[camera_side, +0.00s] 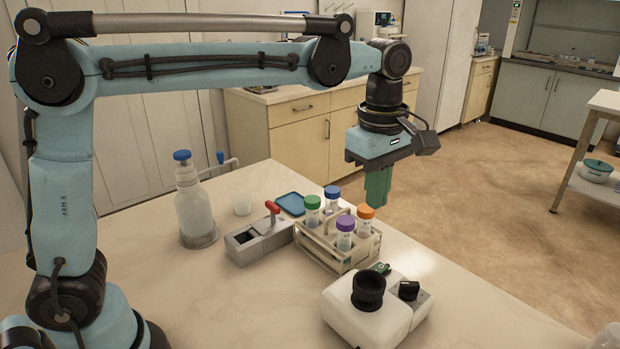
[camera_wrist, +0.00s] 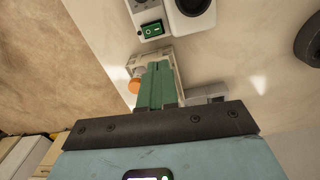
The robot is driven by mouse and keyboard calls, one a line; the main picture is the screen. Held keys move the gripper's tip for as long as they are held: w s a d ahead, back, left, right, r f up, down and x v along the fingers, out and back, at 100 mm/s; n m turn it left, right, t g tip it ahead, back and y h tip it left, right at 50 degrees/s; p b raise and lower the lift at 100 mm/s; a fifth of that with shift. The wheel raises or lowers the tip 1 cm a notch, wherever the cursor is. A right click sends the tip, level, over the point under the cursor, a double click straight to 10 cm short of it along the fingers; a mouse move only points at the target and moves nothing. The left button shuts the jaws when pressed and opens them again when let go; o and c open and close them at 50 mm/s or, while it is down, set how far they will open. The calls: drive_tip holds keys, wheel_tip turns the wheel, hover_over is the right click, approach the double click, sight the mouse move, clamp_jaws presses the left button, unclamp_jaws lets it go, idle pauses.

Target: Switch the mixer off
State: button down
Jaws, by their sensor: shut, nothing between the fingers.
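The mixer (camera_side: 345,322) is a white box with a black cup (camera_side: 368,290) on top, at the front of the table in the side view. Its grey side part carries a black knob (camera_side: 408,290) and a small green switch (camera_side: 381,268). In the wrist view, the green rocker switch (camera_wrist: 152,29) shows at the top, beside the white body (camera_wrist: 188,24). My gripper (camera_side: 375,205) has green fingers, pointing down, shut and empty. It hangs above and behind the mixer, by the tube rack, apart from the switch. The fingers (camera_wrist: 157,68) also show shut in the wrist view.
A tube rack (camera_side: 325,245) with several capped tubes stands behind the mixer. An orange cap (camera_wrist: 135,86) shows close beside my fingers in the wrist view. A grey box with a red lever (camera_side: 272,210), a blue tray (camera_side: 290,203) and a bottle (camera_side: 195,205) stand further left.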

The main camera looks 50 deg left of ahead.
drive_tip(key=shift+w+d+f+n, duration=0.1)
drive_tip(key=shift+w+d+n, duration=0.2)
drive_tip(key=shift+d+n, duration=0.3)
wheel_tip(320, 180, down, 14)
idle(0.7)
